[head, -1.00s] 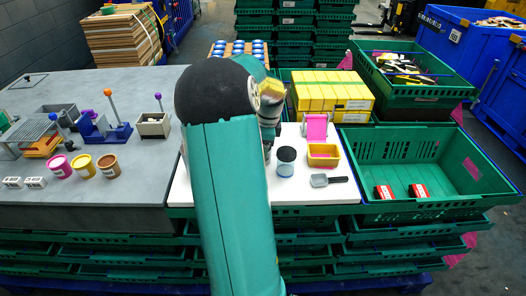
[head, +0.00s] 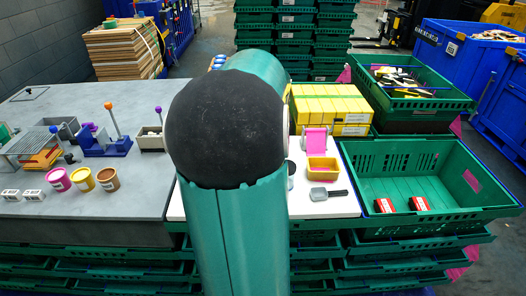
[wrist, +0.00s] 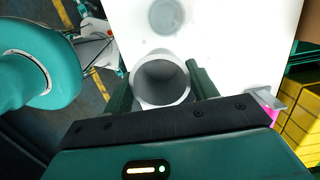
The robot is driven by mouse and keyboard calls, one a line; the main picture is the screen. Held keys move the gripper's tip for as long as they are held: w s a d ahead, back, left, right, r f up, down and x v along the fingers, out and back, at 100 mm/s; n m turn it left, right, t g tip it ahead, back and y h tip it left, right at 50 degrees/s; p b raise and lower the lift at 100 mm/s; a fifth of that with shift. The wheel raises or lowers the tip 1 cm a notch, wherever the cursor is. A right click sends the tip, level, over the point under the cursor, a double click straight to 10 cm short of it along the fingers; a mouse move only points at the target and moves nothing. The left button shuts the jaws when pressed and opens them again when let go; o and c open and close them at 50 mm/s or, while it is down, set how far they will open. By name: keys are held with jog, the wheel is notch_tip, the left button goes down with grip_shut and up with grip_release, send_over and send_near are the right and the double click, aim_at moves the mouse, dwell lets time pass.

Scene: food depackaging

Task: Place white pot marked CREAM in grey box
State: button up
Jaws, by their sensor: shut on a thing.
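My gripper (wrist: 161,84) is shut on a pale open-topped pot (wrist: 146,94) in the wrist view, with a dark green finger on each side. The pot is round with a grey interior; no CREAM mark shows. In the head view my arm hides the gripper and the held pot. A grey box (head: 68,124) stands on the grey table at left, beside a wire rack.
Pink, yellow and brown pots (head: 82,180) line the grey table's front. A dark-topped jar (head: 291,170) is mostly hidden by my arm. A green crate (head: 440,146) holds two red packs.

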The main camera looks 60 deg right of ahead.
jog(key=s+a+r, duration=0.3)
jog(key=a, duration=0.3)
jog(key=shift+s, duration=0.15)
